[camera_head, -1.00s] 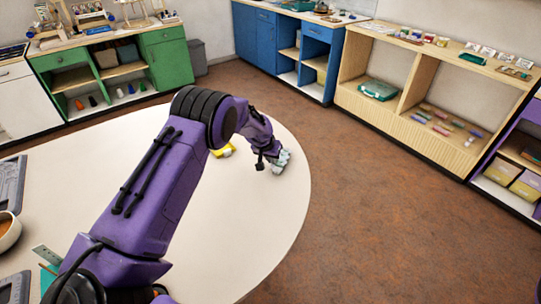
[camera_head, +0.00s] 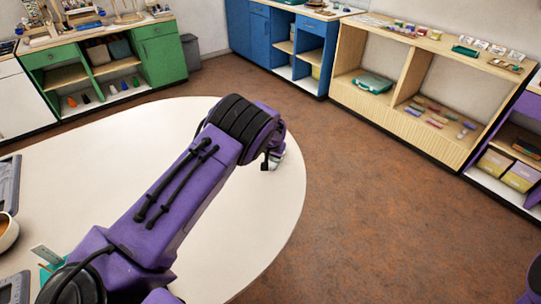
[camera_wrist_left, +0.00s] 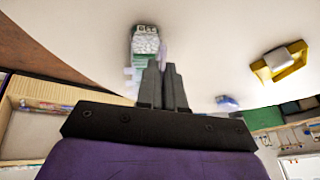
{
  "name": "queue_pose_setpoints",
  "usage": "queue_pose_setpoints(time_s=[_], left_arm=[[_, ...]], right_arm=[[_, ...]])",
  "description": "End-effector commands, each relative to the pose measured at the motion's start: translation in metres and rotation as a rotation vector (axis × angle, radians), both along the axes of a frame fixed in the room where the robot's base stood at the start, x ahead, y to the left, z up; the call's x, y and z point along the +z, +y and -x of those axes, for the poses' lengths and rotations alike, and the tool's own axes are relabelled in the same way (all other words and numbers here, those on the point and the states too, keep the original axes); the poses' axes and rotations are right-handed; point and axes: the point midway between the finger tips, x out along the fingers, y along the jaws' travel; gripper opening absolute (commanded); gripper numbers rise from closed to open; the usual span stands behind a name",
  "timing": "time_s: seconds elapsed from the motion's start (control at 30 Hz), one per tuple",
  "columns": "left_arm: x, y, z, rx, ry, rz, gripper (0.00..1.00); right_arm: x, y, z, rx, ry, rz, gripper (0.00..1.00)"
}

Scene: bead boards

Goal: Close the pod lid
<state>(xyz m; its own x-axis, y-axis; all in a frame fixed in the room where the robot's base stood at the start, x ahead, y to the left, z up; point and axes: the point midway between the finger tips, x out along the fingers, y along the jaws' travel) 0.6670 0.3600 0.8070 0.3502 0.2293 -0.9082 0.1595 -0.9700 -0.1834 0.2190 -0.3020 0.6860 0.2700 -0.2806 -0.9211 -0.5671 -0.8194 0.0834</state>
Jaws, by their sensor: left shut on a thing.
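The pod (camera_wrist_left: 145,42), a small clear and green container with pale contents, stands on the table at the top middle of the left wrist view. A thin pale lilac piece, seemingly the pod lid (camera_wrist_left: 163,52), stands up at its right side. My left gripper (camera_wrist_left: 163,70) has its dark fingers close together at that piece and is shut on it. The exact grip is small and partly hidden. My right gripper is out of view.
A yellow holder with a white block (camera_wrist_left: 285,62) and a small blue-white item (camera_wrist_left: 227,102) lie on the round table (camera_head: 235,240). A cup (camera_head: 7,232) and grey boards (camera_head: 10,185) are at the left edge. The table right of my arm is clear.

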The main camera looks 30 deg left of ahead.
Motion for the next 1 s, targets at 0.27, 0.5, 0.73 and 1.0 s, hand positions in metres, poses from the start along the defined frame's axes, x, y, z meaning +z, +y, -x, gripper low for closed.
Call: queue_pose_setpoints(time_s=[0.27, 0.5, 0.73, 1.0], left_arm=[[0.000, 0.000, 0.000, 0.000, 0.000, 0.001, 0.30], [0.012, -0.003, 0.003, 0.000, -0.002, 0.001, 0.30], [0.060, -0.015, 0.023, -0.001, -0.004, 0.000, 0.30], [0.094, -0.024, 0.037, -0.001, -0.001, 0.001, 0.30]], right_arm=[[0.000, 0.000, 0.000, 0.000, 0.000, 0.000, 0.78], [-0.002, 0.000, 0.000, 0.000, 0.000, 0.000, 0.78], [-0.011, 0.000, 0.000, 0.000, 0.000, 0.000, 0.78], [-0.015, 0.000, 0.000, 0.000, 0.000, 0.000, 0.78]])
